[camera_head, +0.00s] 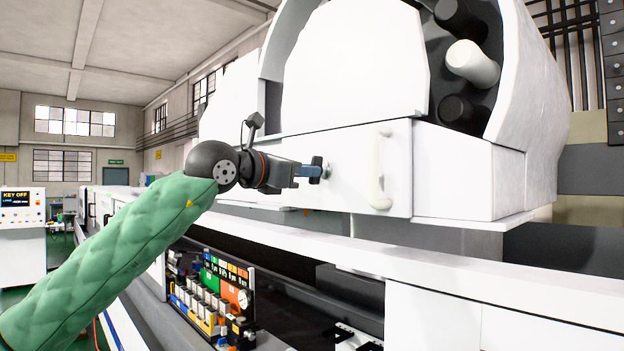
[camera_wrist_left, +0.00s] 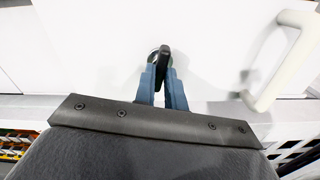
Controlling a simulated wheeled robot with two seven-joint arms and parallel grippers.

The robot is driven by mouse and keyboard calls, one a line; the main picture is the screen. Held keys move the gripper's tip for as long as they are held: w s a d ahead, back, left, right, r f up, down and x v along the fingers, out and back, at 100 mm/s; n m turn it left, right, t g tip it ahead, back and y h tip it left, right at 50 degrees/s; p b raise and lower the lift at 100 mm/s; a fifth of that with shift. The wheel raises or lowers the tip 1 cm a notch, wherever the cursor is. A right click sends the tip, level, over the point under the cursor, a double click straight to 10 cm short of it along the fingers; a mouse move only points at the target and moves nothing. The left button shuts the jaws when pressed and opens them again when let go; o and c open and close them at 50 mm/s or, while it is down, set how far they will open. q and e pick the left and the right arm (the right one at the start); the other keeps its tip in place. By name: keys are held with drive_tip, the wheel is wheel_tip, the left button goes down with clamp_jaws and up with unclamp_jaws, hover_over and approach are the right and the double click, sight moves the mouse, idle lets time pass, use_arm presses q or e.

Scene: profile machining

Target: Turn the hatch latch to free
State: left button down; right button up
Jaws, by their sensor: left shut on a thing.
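The hatch (camera_head: 345,165) is a white panel on the front of the machine, with a pale vertical handle (camera_head: 378,168) near its right end. My left gripper (camera_head: 318,170) is at the left part of the hatch. In the left wrist view its blue fingers (camera_wrist_left: 164,85) are shut on the dark hatch latch (camera_wrist_left: 163,62), which stands out from a round base on the white panel. The latch looks close to upright there, with a slight tilt. In the head view the fingers mostly hide the latch. My right gripper is not in view.
The pale handle (camera_wrist_left: 280,62) is right of my fingers in the wrist view. A white ledge (camera_head: 420,262) runs below the hatch. A tool rack (camera_head: 215,300) with coloured parts stands below my left arm. A control panel (camera_head: 22,220) reading KEY OFF is at the far left.

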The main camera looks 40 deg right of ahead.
use_arm(q)
drive_tip(key=shift+m+b, duration=0.75)
drive_tip(key=shift+m, duration=0.25)
